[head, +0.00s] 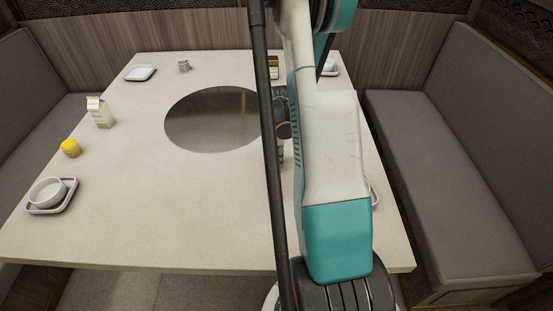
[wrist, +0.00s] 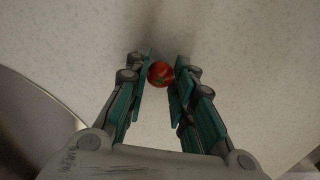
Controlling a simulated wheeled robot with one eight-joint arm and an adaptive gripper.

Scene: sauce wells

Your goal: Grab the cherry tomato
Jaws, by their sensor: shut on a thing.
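The cherry tomato (wrist: 160,74) is small, round and red with a green stem mark. It shows in the wrist view between the fingertips of my gripper (wrist: 161,78). The teal finger pads are closed on it from left and right. The pale speckled table (wrist: 230,40) lies behind it; I cannot tell how far it is above the surface. In the head view my arm hides the tomato and most of the gripper.
A round metal plate (head: 213,120) is set in the table. At the left are a carton (head: 99,112), a yellow jar (head: 70,148) and a bowl (head: 47,192) on a tray. A small grey cup (head: 184,66) and white dish (head: 140,74) stand at the back. The front middle is clear.

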